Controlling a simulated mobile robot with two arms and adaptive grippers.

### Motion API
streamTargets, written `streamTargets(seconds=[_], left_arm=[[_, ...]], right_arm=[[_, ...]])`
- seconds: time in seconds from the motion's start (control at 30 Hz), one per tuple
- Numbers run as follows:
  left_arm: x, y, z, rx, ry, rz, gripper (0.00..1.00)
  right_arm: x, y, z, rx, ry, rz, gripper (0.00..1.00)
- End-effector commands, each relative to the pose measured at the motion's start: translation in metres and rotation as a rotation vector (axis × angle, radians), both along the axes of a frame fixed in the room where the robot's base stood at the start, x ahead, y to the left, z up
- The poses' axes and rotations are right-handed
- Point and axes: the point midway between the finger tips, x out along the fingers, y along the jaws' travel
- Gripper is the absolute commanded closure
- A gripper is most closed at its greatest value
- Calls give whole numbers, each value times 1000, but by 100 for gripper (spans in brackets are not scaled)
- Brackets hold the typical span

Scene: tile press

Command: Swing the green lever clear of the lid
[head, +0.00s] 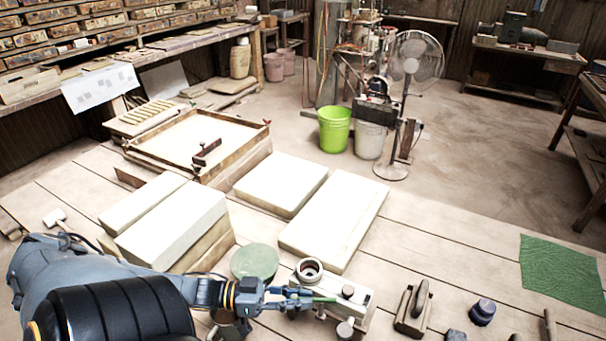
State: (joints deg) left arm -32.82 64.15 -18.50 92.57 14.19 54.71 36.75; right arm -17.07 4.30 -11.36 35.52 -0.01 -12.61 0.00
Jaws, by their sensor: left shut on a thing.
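My left gripper (302,297) is at the bottom centre, its fingers shut on the near end of a thin green lever (326,300). The lever points to the right across a pale metal block (362,302), which I take to be the press. A dark-rimmed metal ring (309,270) sits at the block's far left, just beyond my fingers. My right gripper is not in view.
A round green disc (254,262) is close behind my left gripper. Pale slabs (335,218) lie farther back. A wooden hand tool (413,309), a dark jar (482,312) and a green mat (560,268) lie to the right. The planks between the slabs and the mat are clear.

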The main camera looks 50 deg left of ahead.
Motion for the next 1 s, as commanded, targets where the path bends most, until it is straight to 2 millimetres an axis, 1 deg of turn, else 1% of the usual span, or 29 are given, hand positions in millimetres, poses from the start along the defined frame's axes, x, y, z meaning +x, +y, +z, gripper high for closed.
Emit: streamTargets(seconds=[0.03,0.2,0.67,0.7,0.77,0.8,0.83,1.0], left_arm=[[1,1,-2,2,-1,-17,100],[2,2,-1,0,-1,-53,100],[2,2,0,0,1,-64,100],[2,2,0,0,1,-64,80],[2,2,-1,0,1,-63,68],[2,2,0,0,1,-63,59],[2,2,-1,0,1,-63,57],[2,2,0,1,1,-62,57]], right_arm=[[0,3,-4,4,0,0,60],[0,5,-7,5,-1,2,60],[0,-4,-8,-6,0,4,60],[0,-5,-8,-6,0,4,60],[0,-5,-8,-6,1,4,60],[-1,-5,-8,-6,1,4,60],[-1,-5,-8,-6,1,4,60],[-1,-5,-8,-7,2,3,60]])
